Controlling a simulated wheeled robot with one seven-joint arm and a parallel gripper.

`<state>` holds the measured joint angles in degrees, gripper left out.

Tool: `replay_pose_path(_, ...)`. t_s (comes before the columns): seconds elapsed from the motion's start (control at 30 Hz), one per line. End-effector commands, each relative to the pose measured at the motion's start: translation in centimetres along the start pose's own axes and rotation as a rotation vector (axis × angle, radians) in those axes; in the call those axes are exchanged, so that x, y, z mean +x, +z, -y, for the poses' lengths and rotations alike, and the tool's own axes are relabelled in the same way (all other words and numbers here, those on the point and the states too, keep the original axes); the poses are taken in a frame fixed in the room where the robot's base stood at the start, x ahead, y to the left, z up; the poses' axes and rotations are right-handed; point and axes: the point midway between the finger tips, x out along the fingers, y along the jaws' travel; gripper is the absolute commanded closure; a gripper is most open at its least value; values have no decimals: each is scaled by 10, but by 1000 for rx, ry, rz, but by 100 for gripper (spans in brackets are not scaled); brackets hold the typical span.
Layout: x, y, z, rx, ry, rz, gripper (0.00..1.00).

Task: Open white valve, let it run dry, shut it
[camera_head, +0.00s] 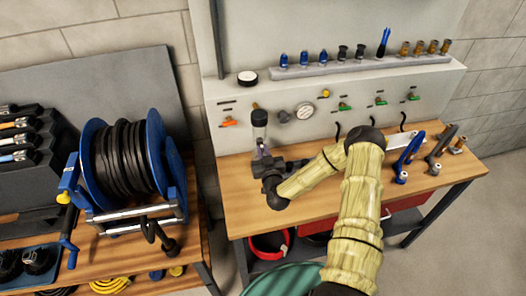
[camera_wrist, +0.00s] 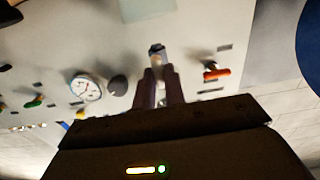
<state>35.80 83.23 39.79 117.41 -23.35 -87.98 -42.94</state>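My gripper (camera_head: 262,152) is at the left part of the wall panel, just below a clear cylindrical bowl (camera_head: 259,124) with a dark top. In the wrist view its two purple-grey fingers (camera_wrist: 158,72) point at the panel with a narrow gap between them. A small pale part with a dark end (camera_wrist: 157,52) shows between and beyond the fingertips. Whether the fingers touch it, I cannot tell. No valve that is clearly white can be made out; the fingers cover the area under the bowl. Any liquid in the bowl is too small to tell.
An orange lever valve (camera_head: 229,122) is left of the bowl, a pressure gauge (camera_head: 305,111) right of it, then several green-handled valves (camera_head: 345,107). The wooden bench (camera_head: 237,190) below has blue-handled tools (camera_head: 407,158) at right. A hose reel (camera_head: 125,160) stands left.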

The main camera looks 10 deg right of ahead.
Motion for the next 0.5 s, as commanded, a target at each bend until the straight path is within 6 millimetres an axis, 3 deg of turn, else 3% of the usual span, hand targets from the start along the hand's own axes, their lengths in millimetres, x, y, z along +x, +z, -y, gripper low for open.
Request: replay_pose_path(0.5,0,1,0,65,0,0,100)
